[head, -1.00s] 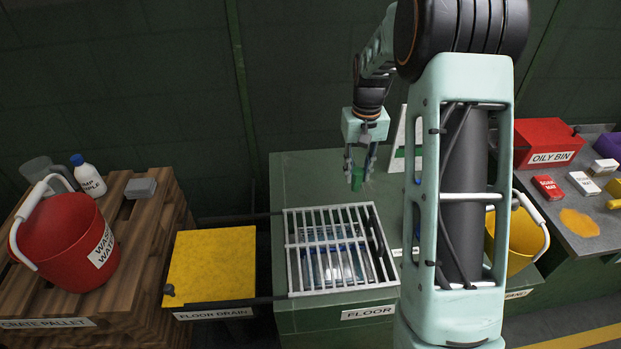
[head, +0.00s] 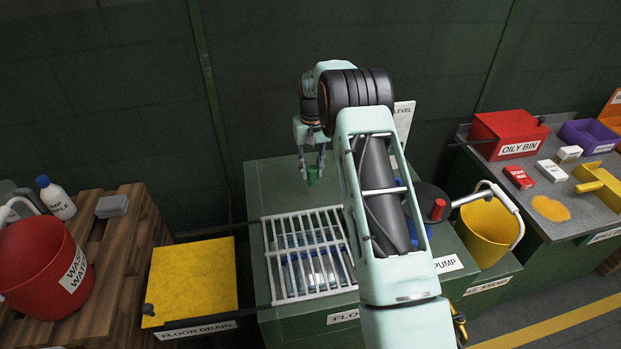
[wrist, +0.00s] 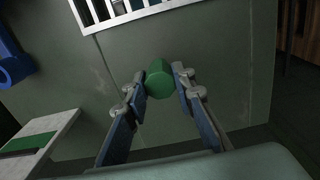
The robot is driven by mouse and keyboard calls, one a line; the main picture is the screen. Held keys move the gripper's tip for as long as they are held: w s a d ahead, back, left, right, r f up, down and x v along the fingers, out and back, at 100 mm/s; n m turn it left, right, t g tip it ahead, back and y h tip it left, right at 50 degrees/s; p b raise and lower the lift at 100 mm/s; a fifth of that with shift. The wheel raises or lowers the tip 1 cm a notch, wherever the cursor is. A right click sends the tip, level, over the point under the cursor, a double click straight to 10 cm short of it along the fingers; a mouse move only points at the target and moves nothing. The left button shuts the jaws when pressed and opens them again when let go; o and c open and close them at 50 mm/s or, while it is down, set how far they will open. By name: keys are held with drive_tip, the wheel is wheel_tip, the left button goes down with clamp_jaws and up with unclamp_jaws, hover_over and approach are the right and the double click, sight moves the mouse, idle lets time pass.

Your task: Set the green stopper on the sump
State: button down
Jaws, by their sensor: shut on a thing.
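My gripper (head: 314,168) is shut on the green stopper (head: 312,177), a small green cylinder. It holds the stopper above the green cabinet top, behind the back edge of a white grate (head: 312,213). In the wrist view, the stopper (wrist: 160,79) sits between the two fingertips (wrist: 160,88), with the bare cabinet top below it. The grate (wrist: 120,12) shows at the top of that view. The grate's front label starts with "FLOO" and my arm hides the rest, so I cannot read whether this is the sump.
A yellow floor drain panel (head: 192,277) lies left of the grate. Right of my arm are a red-topped pump part (head: 438,209) and a yellow bucket (head: 487,240). A white sign (head: 403,118) stands behind my arm. A red bucket (head: 40,262) stands far left.

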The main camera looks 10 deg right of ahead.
sight(311, 177)
drive_tip(key=shift+w+a+f, duration=0.1)
drive_tip(key=shift+w+f, duration=0.35)
drive_tip(key=shift+f, duration=1.65)
drive_tip(key=shift+f+b, duration=0.2)
drive_tip(key=shift+b, duration=0.15)
drive_tip(key=c, duration=1.6)
unclamp_jaws()
drive_tip(key=shift+r, duration=0.1)
wheel_tip(311, 177, up, 12)
drive_tip(key=shift+r+p, duration=0.1)
drive_tip(key=shift+p, duration=0.75)
